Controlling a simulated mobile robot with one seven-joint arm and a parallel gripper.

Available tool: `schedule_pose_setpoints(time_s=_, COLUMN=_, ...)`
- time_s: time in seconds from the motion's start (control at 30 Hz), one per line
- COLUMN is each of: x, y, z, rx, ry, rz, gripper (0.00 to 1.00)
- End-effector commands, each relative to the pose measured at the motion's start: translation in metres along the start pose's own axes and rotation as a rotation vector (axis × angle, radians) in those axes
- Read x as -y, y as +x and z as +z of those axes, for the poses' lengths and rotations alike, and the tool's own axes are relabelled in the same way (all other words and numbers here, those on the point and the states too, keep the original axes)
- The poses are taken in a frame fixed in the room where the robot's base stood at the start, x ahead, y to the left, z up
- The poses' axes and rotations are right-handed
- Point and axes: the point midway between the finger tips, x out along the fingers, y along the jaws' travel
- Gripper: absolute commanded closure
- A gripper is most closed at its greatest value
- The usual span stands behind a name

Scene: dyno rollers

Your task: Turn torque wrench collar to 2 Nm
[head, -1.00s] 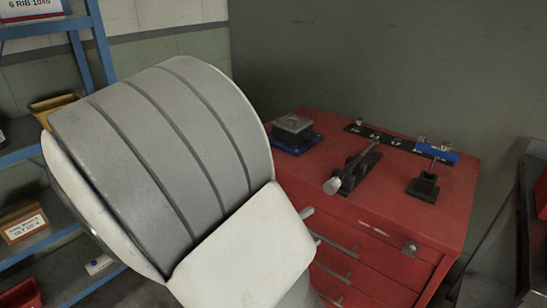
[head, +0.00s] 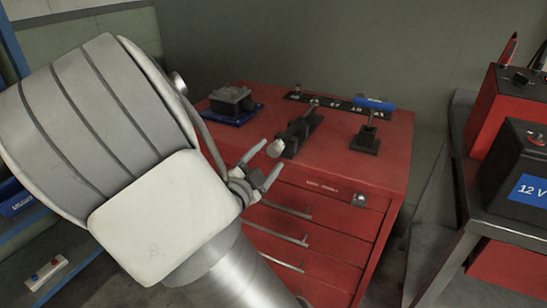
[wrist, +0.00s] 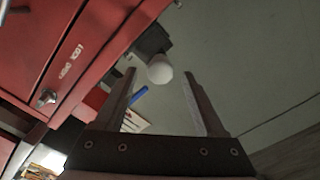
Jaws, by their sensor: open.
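A wrench-like tool with a pale round end (head: 275,148) lies in a black stand (head: 299,136) on top of the red cabinet (head: 345,157), its end pointing toward me. I take it for the torque wrench; its scale is too small to read. My gripper (head: 271,157) is open and empty in front of the cabinet's near edge, its fingers pointing at the pale end. In the wrist view, the pale end (wrist: 159,70) shows between the two fingertips (wrist: 159,75), with the black stand (wrist: 150,42) behind it. I cannot tell whether the fingers reach around it.
A blue-handled tool (head: 375,103) stands in a black block to the right on the cabinet. A black labelled strip (head: 333,105) lies at the back. A dark block on a blue base (head: 232,103) is at the left. A 12 V box (head: 515,170) stands on the right bench.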

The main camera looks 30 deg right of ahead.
Motion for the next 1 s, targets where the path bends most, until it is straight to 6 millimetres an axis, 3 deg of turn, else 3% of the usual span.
schedule_pose_setpoints(time_s=0.23, x=-0.001, y=0.030, z=0.001, rx=-0.001, ry=0.002, rz=0.000, gripper=0.28)
schedule_pose_setpoints(time_s=0.6, x=0.000, y=0.034, z=0.000, rx=0.000, ry=0.001, rz=0.000, gripper=0.30)
schedule_pose_setpoints(time_s=1.0, x=0.000, y=0.034, z=0.000, rx=0.000, ry=0.001, rz=0.000, gripper=1.00)
